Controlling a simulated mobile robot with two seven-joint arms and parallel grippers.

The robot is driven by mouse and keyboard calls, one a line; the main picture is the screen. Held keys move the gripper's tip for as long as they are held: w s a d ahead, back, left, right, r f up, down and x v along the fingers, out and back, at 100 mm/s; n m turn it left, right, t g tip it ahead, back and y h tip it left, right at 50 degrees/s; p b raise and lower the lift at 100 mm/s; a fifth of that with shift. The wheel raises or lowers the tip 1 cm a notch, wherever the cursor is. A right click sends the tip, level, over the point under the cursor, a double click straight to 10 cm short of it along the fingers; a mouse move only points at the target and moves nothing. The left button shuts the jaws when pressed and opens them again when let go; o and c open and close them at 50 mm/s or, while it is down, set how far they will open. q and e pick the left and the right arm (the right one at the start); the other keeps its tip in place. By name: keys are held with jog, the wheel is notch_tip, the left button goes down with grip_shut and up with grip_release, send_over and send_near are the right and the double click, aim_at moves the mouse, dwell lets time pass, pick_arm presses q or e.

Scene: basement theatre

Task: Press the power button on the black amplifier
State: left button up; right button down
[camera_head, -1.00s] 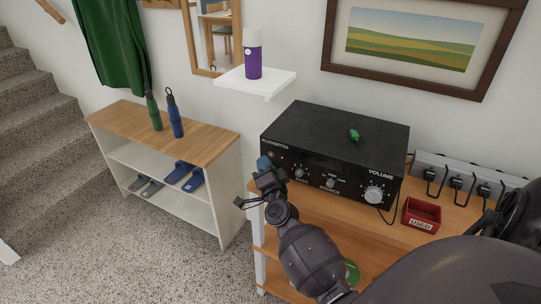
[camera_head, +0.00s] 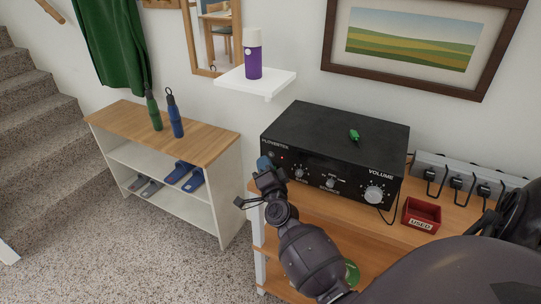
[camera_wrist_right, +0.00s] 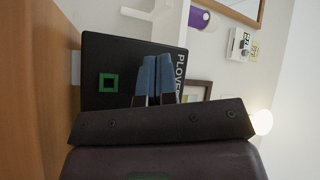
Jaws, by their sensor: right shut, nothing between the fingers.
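The black amplifier (camera_head: 335,135) stands on the wooden shelf unit, its front with a brand label, several knobs and a small red light (camera_head: 283,157). My right gripper (camera_head: 264,163) is at the left end of that front, with its blue fingertips shut and empty. In the right wrist view the shut fingers (camera_wrist_right: 157,80) point at the amplifier's dark front (camera_wrist_right: 105,50), over part of the lettering. A green square outline (camera_wrist_right: 108,82) shows beside them on the panel; I cannot tell if it is the power button. Contact cannot be judged. My left gripper is not in view.
A red box (camera_head: 421,214) marked "USED" and a power strip (camera_head: 465,170) are to the right. A low shoe shelf (camera_head: 229,190) stands left; a white wall shelf (camera_head: 270,83) holds a purple canister (camera_head: 253,60).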

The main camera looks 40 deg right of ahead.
jog(key=shift+d, duration=0.1)
jog(key=shift+w+d, duration=0.15)
jog(key=shift+d, duration=0.2)
jog(key=shift+w+d, duration=0.1)
jog(key=shift+d, duration=0.05)
dwell(0.8)
jog(key=shift+s+a+r, duration=0.1)
jog(key=shift+s+a, duration=0.1)
jog(key=shift+a, duration=0.4)
